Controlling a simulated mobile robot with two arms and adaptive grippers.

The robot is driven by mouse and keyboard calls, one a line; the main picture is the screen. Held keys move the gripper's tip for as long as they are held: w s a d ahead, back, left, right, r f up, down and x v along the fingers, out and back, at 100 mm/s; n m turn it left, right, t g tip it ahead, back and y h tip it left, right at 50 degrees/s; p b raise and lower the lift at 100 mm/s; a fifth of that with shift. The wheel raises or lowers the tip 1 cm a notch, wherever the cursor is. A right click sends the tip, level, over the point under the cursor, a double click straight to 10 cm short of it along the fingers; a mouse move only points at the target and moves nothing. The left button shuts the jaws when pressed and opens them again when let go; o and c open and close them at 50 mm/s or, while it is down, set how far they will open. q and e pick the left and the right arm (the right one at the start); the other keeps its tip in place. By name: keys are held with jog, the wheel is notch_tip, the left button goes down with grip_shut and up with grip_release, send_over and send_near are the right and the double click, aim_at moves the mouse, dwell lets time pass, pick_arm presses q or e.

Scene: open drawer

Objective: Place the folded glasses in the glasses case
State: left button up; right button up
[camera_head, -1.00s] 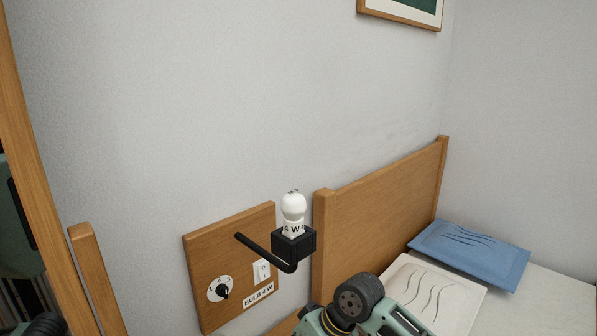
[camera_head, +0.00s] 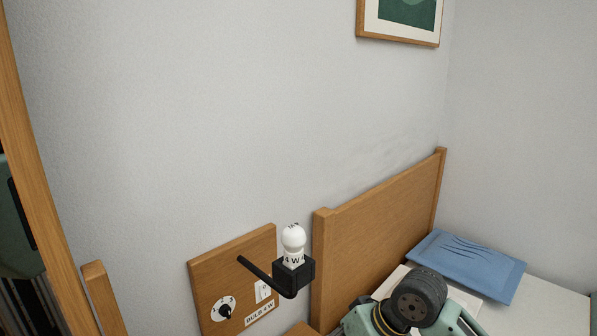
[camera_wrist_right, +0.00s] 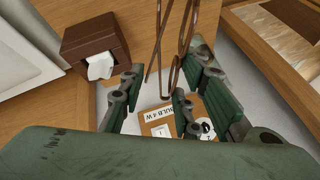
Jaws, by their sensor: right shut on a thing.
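My right gripper (camera_wrist_right: 168,78) is shut on the brown, thin-framed folded glasses (camera_wrist_right: 187,35) in the right wrist view. Their slender bars and a curved rim extend up the picture from between the fingers. Part of the glasses is hidden by the right finger and cut off by the top edge. My right arm shows at the bottom of the head view, but its fingers do not. No glasses case can be made out in either view. My left gripper is not in view.
A wooden panel (camera_head: 225,285) with a dial and switch carries a black bracket (camera_head: 285,285) with a white bulb (camera_head: 293,238) sticking out. The headboard (camera_head: 375,240) and blue pillow (camera_head: 465,265) are to the right. A brown tissue box (camera_wrist_right: 95,35) is in the wrist view.

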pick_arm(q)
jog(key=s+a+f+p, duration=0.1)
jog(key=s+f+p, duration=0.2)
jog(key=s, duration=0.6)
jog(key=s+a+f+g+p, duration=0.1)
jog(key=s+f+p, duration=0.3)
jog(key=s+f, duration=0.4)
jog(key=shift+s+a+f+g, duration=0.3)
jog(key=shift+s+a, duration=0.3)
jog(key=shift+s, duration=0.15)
pick_arm(e)
jog(key=s+d+r+m+t+h, duration=0.1)
jog(key=s+d+r+m, duration=0.3)
jog(key=d+r, duration=0.7)
notch_tip(320, 180, up, 3)
jog(key=shift+s+d+r+t, duration=0.2)
jog(key=shift+s+t, duration=0.2)
jog(key=shift+s, duration=0.6)
